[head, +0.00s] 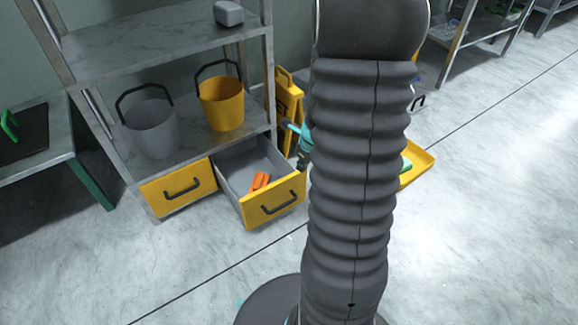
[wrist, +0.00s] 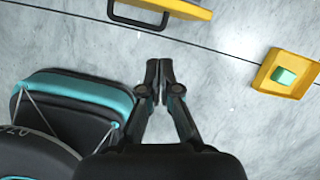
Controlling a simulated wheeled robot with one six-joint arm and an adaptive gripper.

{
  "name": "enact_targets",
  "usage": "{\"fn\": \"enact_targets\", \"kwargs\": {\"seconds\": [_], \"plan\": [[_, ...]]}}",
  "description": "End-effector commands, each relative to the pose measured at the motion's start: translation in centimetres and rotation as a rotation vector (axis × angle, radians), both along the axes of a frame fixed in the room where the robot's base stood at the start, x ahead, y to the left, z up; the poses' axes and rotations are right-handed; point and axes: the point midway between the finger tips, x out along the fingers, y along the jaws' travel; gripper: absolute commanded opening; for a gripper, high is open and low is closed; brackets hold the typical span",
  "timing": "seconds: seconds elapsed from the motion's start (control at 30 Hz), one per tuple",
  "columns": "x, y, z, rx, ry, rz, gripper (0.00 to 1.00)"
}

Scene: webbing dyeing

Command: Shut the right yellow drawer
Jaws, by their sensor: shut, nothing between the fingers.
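The right yellow drawer (head: 275,203) is pulled out from under the grey shelf unit in the head view. Its front carries a black handle (head: 279,203), and an orange object (head: 260,181) lies inside. In the wrist view the drawer front (wrist: 187,8) and its handle (wrist: 138,16) show at the top edge. My gripper (wrist: 159,64) is shut and empty, apart from the drawer front. In the head view my arm hides much of what lies around it.
The left yellow drawer (head: 178,188) is shut. A grey bucket (head: 150,127) and a yellow bucket (head: 221,103) stand on the shelf above. A yellow tray (wrist: 265,78) with a green block (wrist: 284,76) lies on the floor to the right. The floor before the drawers is clear.

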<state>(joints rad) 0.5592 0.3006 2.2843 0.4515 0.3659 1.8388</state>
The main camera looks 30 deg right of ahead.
Motion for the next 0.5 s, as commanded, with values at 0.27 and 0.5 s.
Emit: {"fn": "enact_targets", "kwargs": {"seconds": [0.27,0.5], "plan": [[-0.7,-2.8,-4.2,0.068,0.031,-0.286,0.00],[-0.2,-2.8,-7.2,0.072,0.035,-0.295,0.00]]}}
